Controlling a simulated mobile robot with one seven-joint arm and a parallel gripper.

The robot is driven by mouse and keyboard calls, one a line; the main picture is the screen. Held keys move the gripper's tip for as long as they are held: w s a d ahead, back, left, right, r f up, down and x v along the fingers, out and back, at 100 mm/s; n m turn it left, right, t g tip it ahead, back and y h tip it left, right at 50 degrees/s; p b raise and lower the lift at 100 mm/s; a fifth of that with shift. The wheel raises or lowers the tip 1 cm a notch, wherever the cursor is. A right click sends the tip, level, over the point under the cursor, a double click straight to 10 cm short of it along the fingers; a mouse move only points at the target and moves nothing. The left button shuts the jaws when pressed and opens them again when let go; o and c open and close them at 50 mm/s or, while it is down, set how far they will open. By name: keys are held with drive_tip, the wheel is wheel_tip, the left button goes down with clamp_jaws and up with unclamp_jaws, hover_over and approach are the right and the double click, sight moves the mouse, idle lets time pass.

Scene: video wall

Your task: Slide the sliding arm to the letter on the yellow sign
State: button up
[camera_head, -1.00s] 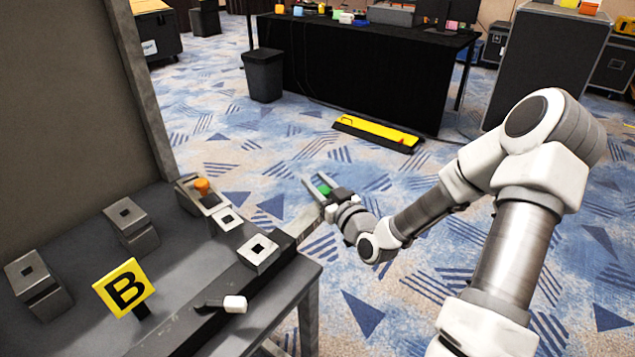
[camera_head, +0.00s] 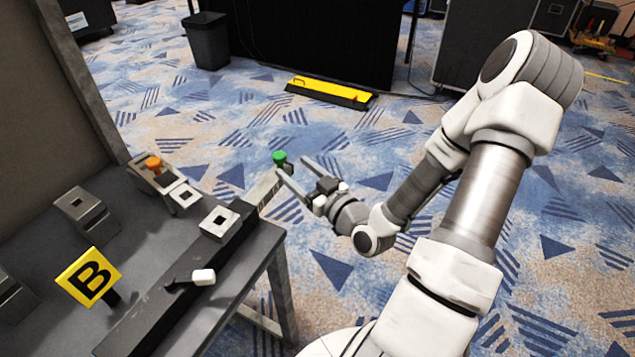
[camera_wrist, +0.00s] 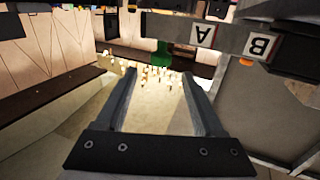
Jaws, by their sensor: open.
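The yellow sign (camera_head: 88,277) with a black B stands tilted on the grey table at lower left. The sliding arm is a metal bar (camera_head: 262,190) sticking out past the table's far right corner, with a green knob (camera_head: 279,157) at its outer end. The knob also shows in the wrist view (camera_wrist: 161,52), ahead of the fingers and roughly between their lines. My gripper (camera_head: 292,165) is open and empty, just right of the knob. Its open fingers (camera_wrist: 159,76) point toward the knob in the wrist view. I cannot tell whether a finger touches it.
A dark rail (camera_head: 170,312) runs along the table edge, with a white-ended handle (camera_head: 203,277) beside it. Small square blocks (camera_head: 219,222) and an orange knob (camera_head: 153,165) are on the table. In the wrist view, labels A (camera_wrist: 203,36) and B (camera_wrist: 258,46) appear upside down.

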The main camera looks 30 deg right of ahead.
drive_tip(key=s+d+p, duration=0.1)
drive_tip(key=s+p, duration=0.4)
drive_tip(key=s, duration=0.2)
drive_tip(key=shift+s+d+p, duration=0.15)
drive_tip(key=shift+d+p, duration=0.05)
drive_tip(key=shift+p, duration=0.2)
